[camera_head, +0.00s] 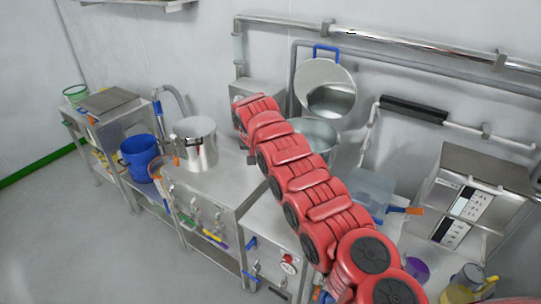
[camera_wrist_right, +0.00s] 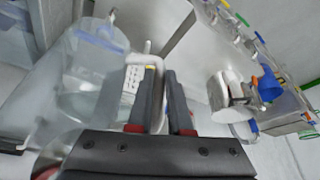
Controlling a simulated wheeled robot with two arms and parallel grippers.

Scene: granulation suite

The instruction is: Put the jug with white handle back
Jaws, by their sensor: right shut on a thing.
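My right gripper (camera_wrist_right: 161,80) is shut in the right wrist view, with a white piece (camera_wrist_right: 136,92), apparently the white handle, at its fingers. A large see-through vessel (camera_wrist_right: 88,85) with a blue mark stands out just left of the fingers. It looks like the body of the jug with white handle; I cannot tell exactly where handle and body join. My left gripper is in neither view.
A steel pot (camera_head: 194,142) stands on the steel bench left of my arm. Behind the arm is a round steel lid (camera_head: 326,88) with a blue handle, tilted up above a vessel (camera_head: 319,137). A boxed control unit (camera_head: 470,195) is at right.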

